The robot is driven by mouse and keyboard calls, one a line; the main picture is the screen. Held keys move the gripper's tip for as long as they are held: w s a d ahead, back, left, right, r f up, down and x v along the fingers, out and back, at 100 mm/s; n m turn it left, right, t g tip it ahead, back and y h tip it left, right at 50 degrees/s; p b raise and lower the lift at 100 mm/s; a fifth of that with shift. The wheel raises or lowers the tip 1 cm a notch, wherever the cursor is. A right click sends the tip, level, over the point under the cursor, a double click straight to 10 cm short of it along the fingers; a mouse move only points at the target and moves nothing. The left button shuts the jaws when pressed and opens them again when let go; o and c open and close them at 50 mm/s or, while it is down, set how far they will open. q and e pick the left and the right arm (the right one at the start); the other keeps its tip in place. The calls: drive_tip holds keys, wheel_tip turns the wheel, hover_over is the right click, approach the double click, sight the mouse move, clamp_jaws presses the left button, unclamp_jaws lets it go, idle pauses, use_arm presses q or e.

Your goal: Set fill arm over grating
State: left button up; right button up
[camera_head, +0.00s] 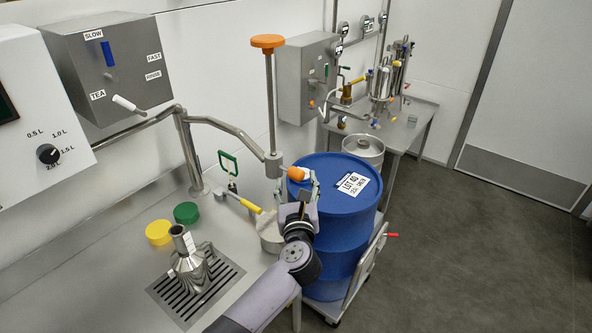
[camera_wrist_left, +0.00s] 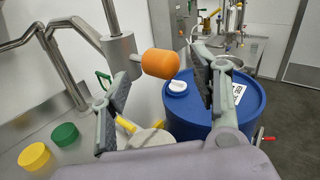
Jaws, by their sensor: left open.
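The fill arm (camera_head: 225,130) is a bent steel pipe on a post at the counter. Its outer end carries a steel block (camera_head: 273,165), a tall rod with an orange top knob (camera_head: 267,41), and an orange side handle (camera_head: 297,173). This end hangs near the blue drum, away from the grating (camera_head: 172,293). A steel vessel with a narrow neck (camera_head: 187,257) stands on the grating. My left gripper (camera_head: 299,184) is open at the orange handle. In the left wrist view the handle (camera_wrist_left: 161,64) shows between the spread fingers, with no grip on it. My right gripper is out of view.
The blue drum (camera_head: 338,225) stands on a cart just right of my left gripper. Yellow (camera_head: 159,232) and green (camera_head: 186,212) caps lie on the counter, near a yellow-handled tool (camera_head: 250,205). A control box (camera_head: 105,65) hangs above the counter.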

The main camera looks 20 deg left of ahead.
sight(296, 179)
use_arm(q)
drive_tip(key=shift+x, duration=2.25)
clamp_jaws()
